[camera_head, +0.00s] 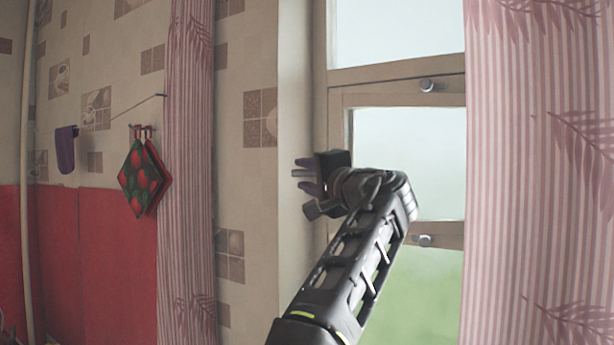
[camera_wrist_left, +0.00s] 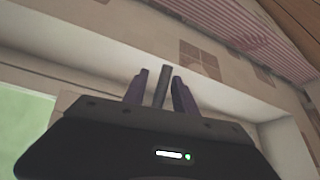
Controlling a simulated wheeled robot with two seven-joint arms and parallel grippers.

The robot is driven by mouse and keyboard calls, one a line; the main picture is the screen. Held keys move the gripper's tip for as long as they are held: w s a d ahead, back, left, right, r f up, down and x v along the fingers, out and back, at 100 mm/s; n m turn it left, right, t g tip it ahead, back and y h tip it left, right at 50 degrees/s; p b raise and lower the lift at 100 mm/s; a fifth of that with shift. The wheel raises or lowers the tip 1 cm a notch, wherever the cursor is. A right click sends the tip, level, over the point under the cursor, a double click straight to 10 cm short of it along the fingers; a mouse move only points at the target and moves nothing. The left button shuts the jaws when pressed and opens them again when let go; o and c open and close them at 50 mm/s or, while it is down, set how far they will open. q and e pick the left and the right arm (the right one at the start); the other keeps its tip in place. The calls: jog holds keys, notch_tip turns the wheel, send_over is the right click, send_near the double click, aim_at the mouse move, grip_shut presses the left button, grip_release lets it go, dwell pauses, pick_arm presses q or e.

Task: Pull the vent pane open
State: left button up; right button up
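The vent pane (camera_head: 400,160) is the middle glazed part of the window, in a beige wooden frame, and looks closed in the head view. My left gripper (camera_head: 307,187) is at the pane's left edge, its fingers pointing left past the frame toward the window reveal. In the left wrist view its two purple fingers (camera_wrist_left: 160,92) stand apart. A thin grey bar stands between them with small gaps; I cannot tell whether it is a handle. My forearm hides the pane's lower left corner. My right gripper is not in view.
A pink striped curtain (camera_head: 540,170) hangs at the right, another (camera_head: 188,150) at the left. Red potholders (camera_head: 144,178) hang on the wall. The reveal wall (camera_head: 300,90) is close to the gripper.

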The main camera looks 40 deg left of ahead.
pick_arm(q)
jog(key=shift+s+d+f+b, duration=0.1)
jog(key=shift+d+f+b, duration=0.05)
jog(key=shift+d+b, duration=0.25)
jog(key=b+v, duration=0.3)
jog(key=v, duration=0.4)
jog(key=shift+a, duration=0.1)
